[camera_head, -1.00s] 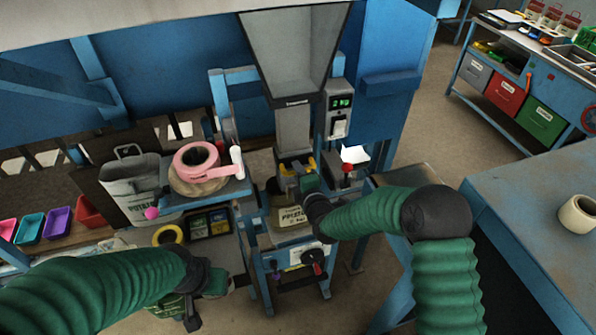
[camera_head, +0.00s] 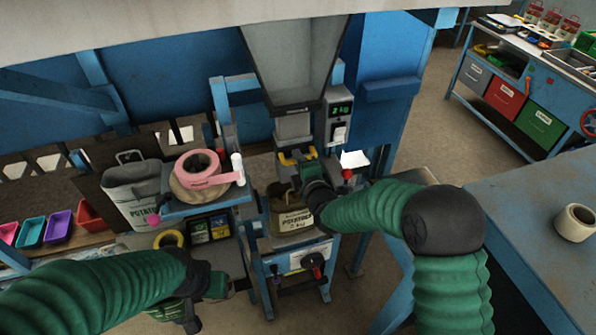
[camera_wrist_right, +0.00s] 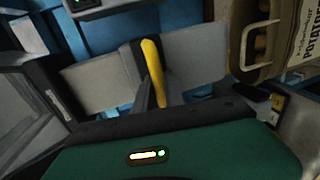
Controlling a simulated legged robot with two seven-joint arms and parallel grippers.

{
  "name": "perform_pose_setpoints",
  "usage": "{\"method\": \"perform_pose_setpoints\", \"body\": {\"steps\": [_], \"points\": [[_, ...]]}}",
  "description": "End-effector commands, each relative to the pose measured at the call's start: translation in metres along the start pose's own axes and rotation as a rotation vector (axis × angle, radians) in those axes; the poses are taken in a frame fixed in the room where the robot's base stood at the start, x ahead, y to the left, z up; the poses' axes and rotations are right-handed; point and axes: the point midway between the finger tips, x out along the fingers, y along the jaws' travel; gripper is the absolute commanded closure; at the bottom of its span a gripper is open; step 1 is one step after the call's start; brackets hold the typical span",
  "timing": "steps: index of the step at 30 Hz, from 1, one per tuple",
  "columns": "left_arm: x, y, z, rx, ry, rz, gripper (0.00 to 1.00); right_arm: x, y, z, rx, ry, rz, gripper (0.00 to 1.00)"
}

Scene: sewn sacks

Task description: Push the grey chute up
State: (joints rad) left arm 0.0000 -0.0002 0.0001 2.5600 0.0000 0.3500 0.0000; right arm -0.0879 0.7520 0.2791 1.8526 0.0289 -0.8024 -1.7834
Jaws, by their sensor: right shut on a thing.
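The grey chute (camera_head: 293,127) sits under the big grey hopper (camera_head: 293,65), with a dark collar and a yellow handle (camera_head: 289,157) at its lower end. My right gripper (camera_head: 303,163) is at this lower end, shut on the yellow handle. In the right wrist view the yellow handle (camera_wrist_right: 152,68) stands at the fingers, in front of the grey chute (camera_wrist_right: 190,55). My left gripper (camera_head: 190,312) hangs low at the left, away from the chute; its fingers are too unclear to tell open from shut.
A potato sack (camera_head: 290,217) stands open below the chute. A scale display (camera_head: 340,110) is right of it. A side shelf (camera_head: 205,208) holds pink tape (camera_head: 203,170) at the left.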

Motion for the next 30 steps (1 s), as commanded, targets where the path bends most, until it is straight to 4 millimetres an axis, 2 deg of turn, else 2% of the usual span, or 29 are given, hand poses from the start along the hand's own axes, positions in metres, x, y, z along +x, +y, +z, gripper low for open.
{"method": "perform_pose_setpoints", "body": {"steps": [1,3,9,15,26,27,30], "points": [[-0.005,0.0,-0.001,0.0,0.0,0.0,0.64,-0.003,0.02,-0.001,-0.003,0.0,0.012,1.0],[-0.007,0.0,-0.002,0.0,0.0,0.0,0.64,-0.007,0.036,0.0,-0.001,0.0,0.012,1.0],[-0.012,0.0,-0.003,0.0,0.0,0.0,0.64,-0.014,0.073,0.0,-0.001,0.0,0.01,1.0],[-0.014,0.0,-0.003,0.0,0.0,0.0,0.64,-0.018,0.088,0.0,0.001,0.0,0.008,1.0],[-0.014,0.0,-0.003,0.0,0.0,0.0,0.64,-0.018,0.092,0.001,0.0,-0.001,0.011,1.0],[-0.014,0.0,-0.003,0.0,0.0,0.0,0.64,-0.018,0.092,0.001,0.0,-0.001,0.012,0.83],[-0.014,0.0,-0.003,0.0,0.0,0.0,0.64,-0.018,0.092,0.001,0.0,-0.001,0.011,0.7]]}}
